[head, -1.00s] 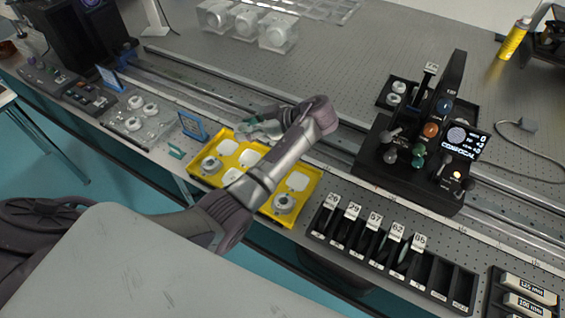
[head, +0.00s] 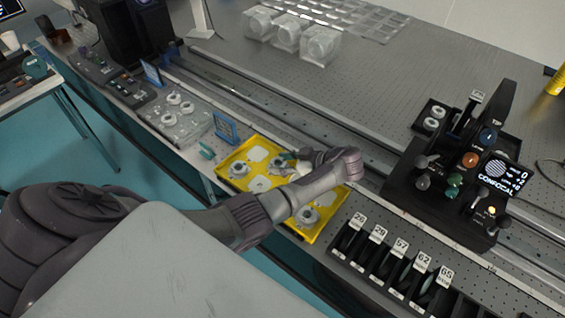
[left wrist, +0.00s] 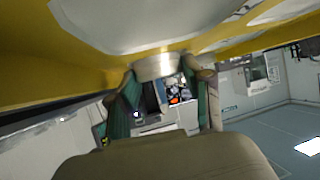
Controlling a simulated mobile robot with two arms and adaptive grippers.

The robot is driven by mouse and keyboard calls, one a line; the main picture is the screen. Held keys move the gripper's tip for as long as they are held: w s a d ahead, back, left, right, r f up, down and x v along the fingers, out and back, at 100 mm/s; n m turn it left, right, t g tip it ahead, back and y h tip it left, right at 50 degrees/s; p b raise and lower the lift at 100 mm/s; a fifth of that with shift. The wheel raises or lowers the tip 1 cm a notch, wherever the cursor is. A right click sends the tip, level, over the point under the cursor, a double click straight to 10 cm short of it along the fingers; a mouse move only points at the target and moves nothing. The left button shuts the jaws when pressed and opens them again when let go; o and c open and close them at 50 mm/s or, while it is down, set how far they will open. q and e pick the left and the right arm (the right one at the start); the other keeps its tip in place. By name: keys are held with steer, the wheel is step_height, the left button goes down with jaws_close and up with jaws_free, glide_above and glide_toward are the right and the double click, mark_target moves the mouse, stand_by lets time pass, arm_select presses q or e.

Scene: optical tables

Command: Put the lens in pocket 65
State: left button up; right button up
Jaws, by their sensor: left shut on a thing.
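My left gripper (head: 288,158) is at the far side of the yellow tray (head: 322,229), low over it. In the left wrist view its green-padded fingers (left wrist: 165,76) are shut on a short, pale, round piece, the lens in its mount (left wrist: 158,66), right by the tray. I cannot tell whether it touches the tray. In the head view the gripper mostly hides it. Pocket 65 is in the black rack at the lower right, marked by the white 65 label (head: 445,277). My right gripper is not in view.
Other round mounts stand in the tray, one at the left (head: 239,170) and one at the near right (head: 306,216). The rack's pockets 26 to 62 lie left of 65. The black confocal device (head: 455,190) stands behind the rack. A blue frame (head: 225,127) stands left of the tray.

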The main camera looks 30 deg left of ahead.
arm_select(q)
steer(key=shift+f+b, duration=0.3)
steer(key=shift+b, duration=0.1)
steer(key=o, duration=0.9)
steer(key=shift+s+r, duration=0.1)
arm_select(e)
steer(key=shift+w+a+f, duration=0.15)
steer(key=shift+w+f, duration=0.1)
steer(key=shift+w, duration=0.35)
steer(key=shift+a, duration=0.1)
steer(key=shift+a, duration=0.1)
arm_select(q)
steer(key=shift+r+p, duration=0.35)
steer(key=shift+p, duration=0.2)
steer(key=b+v, duration=0.1)
steer(key=v, duration=0.5)
steer(key=shift+d+f+b, duration=0.15)
steer(key=shift+d+b, duration=0.15)
steer(key=shift+b, duration=0.05)
steer(key=shift+p+v, duration=0.5)
steer(key=shift+v, duration=2.3)
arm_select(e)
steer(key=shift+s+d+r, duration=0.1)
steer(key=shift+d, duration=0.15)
arm_select(q)
steer(key=shift+a, duration=0.1)
